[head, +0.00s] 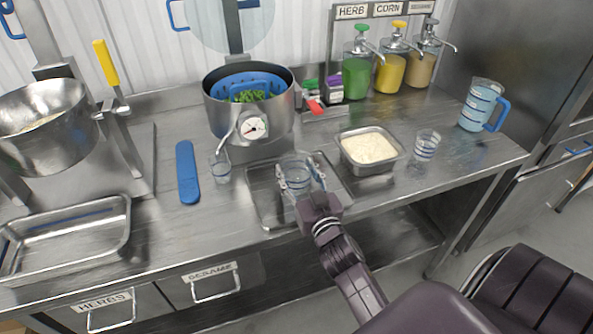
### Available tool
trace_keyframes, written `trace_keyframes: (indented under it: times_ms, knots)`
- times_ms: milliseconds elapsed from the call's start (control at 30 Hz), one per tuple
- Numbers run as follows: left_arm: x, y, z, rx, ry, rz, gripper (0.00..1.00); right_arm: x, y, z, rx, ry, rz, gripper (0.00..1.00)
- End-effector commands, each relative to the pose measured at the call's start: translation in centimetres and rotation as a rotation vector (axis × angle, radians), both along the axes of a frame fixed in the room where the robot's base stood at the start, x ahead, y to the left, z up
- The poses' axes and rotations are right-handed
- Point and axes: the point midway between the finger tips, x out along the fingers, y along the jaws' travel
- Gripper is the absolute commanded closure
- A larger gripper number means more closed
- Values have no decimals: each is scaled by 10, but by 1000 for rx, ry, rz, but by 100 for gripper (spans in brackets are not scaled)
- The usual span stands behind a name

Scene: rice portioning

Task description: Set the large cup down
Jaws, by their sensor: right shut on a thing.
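A clear cup with blue bands (296,170) is between the fingers of my right gripper (298,188), over a shallow metal tray (262,208). The right gripper is shut on this cup, which looks upright. I cannot tell whether the cup's base touches the tray. A second clear cup with blue bands (427,145) stands on the counter at the right. A smaller clear cup (220,168) with a utensil in it stands left of the tray. My left gripper is not in view.
A metal pan of rice (368,149) sits right of the tray. A pot with a dial (225,115) stands behind. A blue-handled jug (477,108) and sauce pumps (357,75) line the back right. A blue utensil (187,172) lies left. The front-left counter holds an empty tray (65,238).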

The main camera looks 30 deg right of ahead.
Motion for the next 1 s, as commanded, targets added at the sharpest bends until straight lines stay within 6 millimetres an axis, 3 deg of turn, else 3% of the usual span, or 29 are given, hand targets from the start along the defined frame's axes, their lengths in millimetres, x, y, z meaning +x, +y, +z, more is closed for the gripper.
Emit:
trace_keyframes:
  times_ms: [100,133,300,667,1000]
  knots:
    - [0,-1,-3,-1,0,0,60,0,0,-4,1,0,0,71]
    - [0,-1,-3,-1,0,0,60,0,0,-4,1,0,0,49]
    - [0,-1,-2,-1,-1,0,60,0,0,-3,1,0,0,33]
    - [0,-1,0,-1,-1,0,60,-2,1,0,0,1,0,33]
    - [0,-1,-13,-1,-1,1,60,-59,14,-3,2,4,-1,33]
